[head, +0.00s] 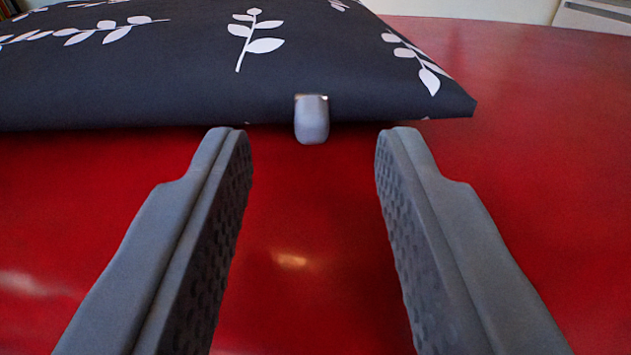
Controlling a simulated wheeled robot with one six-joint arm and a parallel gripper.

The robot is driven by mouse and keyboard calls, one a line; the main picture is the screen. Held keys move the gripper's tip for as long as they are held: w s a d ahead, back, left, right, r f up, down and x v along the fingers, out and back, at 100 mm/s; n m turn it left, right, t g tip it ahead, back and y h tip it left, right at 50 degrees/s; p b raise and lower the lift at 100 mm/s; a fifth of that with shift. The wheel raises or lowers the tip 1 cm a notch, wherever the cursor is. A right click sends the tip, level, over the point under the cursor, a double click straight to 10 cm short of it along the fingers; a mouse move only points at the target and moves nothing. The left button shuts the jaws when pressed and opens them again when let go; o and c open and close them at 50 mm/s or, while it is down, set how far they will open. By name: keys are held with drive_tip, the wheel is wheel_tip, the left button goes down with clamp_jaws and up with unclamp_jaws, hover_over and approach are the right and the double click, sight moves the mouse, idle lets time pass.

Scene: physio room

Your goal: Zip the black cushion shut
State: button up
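The black cushion (170,75) with white leaf prints lies flat on a red surface, across the upper left of the head view. Its right corner points to the right, and its left part runs out of the picture. A grey zip pull (312,120) hangs at the cushion's front edge, near the middle of the view. My gripper (312,140) is open and empty, with one finger on each side of the pull in the picture. The fingertips appear just short of the cushion's edge, touching neither pull nor cushion as far as I can tell. The zip's teeth cannot be made out.
The red glossy surface (540,150) is bare in front of the cushion and to its right. A pale wall (470,8) shows behind it, with a white slatted object (595,15) at the top right corner.

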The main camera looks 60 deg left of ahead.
drive_tip(key=v, duration=1.3)
drive_tip(key=shift+d, duration=0.2)
drive_tip(key=shift+s, duration=0.1)
